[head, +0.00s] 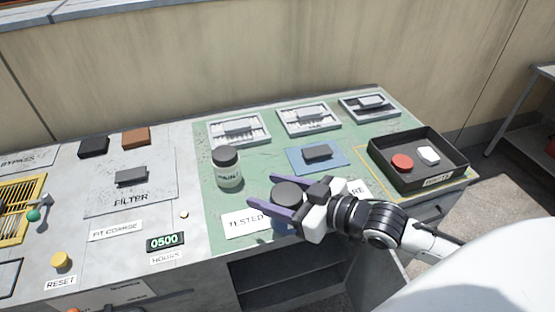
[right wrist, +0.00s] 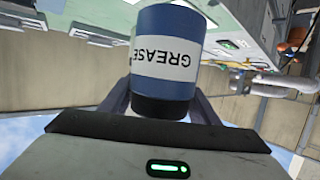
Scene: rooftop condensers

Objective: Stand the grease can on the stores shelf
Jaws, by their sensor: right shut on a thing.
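The grease can has a dark lid (head: 287,192) and a blue body, and shows between the fingers of my right gripper (head: 263,191) in the head view. My right gripper is shut on the can, over the front of the green bench top. In the right wrist view the blue grease can (right wrist: 168,88) carries a white label reading GREASE, upside down in the picture, with its dark end close to the gripper. An open shelf space (head: 290,275) lies under the bench front; I cannot tell whether it is the stores shelf. My left gripper is out of view.
A jar with a dark lid (head: 228,170) stands left of the held can. A black tray (head: 415,175) with red and white parts is at the right. A blue mat (head: 300,166) bears a dark block. A separate metal table (head: 540,90) stands far right.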

